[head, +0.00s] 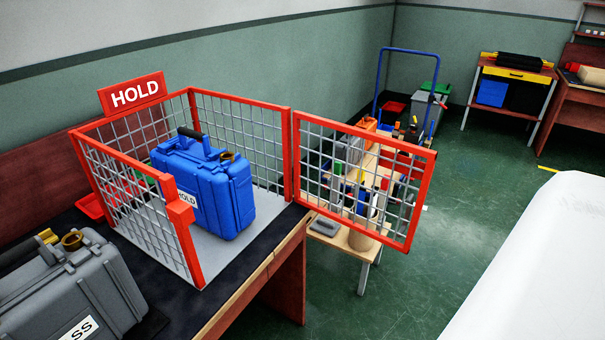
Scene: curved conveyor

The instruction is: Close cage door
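The cage door (424,192) is a red frame with grey wire mesh. It stands wide open, swung out to the right from the hinge post at the cage's right corner, and hangs past the bench edge. The cage (191,243) has red frames and mesh walls and stands on the dark bench top, with a red HOLD sign (134,93) at its back. A blue case (228,197) with a dark handle and a HOLD label sits inside on the grey floor. The front opening is clear. My gripper is not in view.
A grey case (75,295) lies on the bench at lower left. A wooden table (329,237) with several items stands behind the door, with a blue-framed cart (380,75) beyond. A large white surface (550,270) fills the lower right. Green floor (440,270) lies between.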

